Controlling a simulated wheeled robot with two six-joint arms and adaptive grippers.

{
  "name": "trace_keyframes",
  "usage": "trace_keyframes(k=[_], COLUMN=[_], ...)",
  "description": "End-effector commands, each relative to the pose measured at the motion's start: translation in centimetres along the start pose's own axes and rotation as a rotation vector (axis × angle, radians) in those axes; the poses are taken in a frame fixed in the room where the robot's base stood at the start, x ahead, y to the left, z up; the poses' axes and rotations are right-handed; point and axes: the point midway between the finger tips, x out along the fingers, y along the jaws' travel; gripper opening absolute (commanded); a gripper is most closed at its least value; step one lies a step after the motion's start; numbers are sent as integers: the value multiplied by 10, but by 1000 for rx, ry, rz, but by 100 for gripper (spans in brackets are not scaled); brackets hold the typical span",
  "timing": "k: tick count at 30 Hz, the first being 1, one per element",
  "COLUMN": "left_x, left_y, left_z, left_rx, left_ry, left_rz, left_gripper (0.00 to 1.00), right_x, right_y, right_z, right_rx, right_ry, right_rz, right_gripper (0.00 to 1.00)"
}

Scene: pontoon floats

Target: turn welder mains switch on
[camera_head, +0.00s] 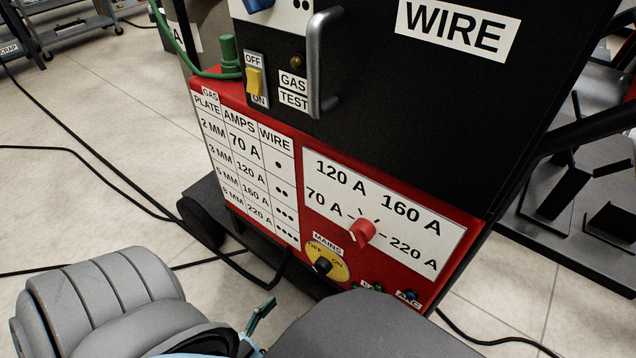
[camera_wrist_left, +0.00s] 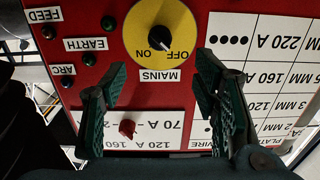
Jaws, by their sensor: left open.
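The mains switch is a black knob (camera_head: 322,265) on a yellow disc (camera_head: 341,272), low on the red front of the welder (camera_head: 285,122). The disc carries the words OFF and ON, with a MAINS label beside it. In the left wrist view the knob (camera_wrist_left: 172,47) and the disc (camera_wrist_left: 143,22) appear upside down. My left gripper (camera_head: 262,312) is partly hidden by my arm in the head view. My right gripper is out of view.
A red dial (camera_head: 363,231) sits above and right of the mains switch. A yellow OFF/ON gas switch (camera_head: 254,82) and a metal handle (camera_head: 316,62) are higher up. Black cables (camera_head: 90,150) cross the tiled floor.

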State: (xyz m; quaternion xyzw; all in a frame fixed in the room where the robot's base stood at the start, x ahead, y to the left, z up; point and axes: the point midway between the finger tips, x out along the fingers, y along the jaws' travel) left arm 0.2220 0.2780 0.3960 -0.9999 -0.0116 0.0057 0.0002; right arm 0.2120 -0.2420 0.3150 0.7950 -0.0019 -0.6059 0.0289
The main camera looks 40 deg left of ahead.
Motion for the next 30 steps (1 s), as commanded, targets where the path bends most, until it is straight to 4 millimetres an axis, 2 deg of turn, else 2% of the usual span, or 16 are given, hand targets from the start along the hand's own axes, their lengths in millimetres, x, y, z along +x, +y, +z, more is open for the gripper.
trace_keyframes(k=[5,12,18,23,30], left_x=[22,91,132,144,144], left_y=[0,0,0,0,0], left_z=[-5,-5,-5,-6,-6], left_rx=[-1,-1,0,0,0], left_ry=[20,18,15,13,12], left_rz=[2,2,1,1,1], left_gripper=[55,55,55,55,53], right_x=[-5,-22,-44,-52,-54], right_y=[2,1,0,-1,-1], right_z=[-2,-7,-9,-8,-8], right_rx=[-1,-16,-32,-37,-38], right_ry=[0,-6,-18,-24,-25], right_rz=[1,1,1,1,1], right_gripper=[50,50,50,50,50])
